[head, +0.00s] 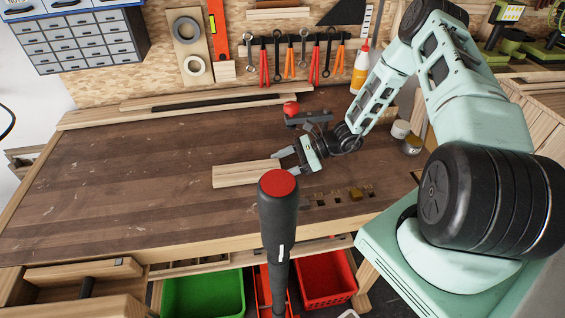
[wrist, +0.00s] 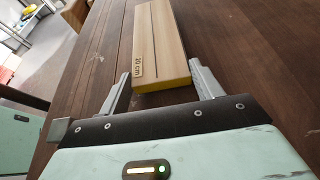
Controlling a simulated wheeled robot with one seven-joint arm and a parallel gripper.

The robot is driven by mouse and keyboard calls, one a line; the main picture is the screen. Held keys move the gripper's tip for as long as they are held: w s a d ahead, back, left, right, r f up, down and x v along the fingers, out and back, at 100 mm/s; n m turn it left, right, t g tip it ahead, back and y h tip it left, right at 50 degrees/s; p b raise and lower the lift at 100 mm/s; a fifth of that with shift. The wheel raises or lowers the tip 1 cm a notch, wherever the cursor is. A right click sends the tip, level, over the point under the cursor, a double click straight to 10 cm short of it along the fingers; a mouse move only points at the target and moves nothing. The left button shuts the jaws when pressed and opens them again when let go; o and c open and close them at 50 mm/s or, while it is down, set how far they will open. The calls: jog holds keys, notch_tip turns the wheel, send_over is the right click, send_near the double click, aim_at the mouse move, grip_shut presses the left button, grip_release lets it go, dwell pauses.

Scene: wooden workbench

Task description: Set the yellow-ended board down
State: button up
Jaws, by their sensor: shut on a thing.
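The yellow-ended board (head: 245,173) is a pale wooden plank that extends left from my gripper over the workbench. In the wrist view the board (wrist: 160,40) shows a "20 cm" label, a dark lengthwise line and a yellow near end. My gripper (head: 283,163) is shut on the board's near end, with one finger on each side, as the wrist view also shows at my gripper (wrist: 162,82). The board looks flat and level, at or very close to the bench top; I cannot tell whether it touches.
The dark workbench top (head: 120,170) is clear to the left. Wooden strips (head: 200,100) lie along the back. A red ball-shaped thing (head: 291,108) shows behind my gripper. A yellow bottle (head: 360,72) and small cans (head: 411,145) stand to the right. Holes line the front right.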

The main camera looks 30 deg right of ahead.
jog(key=shift+f, duration=0.2)
jog(key=o, duration=1.1)
jog(key=shift+c, duration=0.2)
jog(key=shift+r, duration=0.15)
jog(key=shift+d+r, duration=0.1)
jog(key=shift+r, duration=0.05)
jog(key=b+v, duration=0.3)
jog(key=v, duration=0.7)
jog(key=shift+d+b, duration=0.2)
jog(key=shift+b, duration=0.1)
jog(key=shift+v, duration=0.75)
jog(key=shift+s+r, duration=0.1)
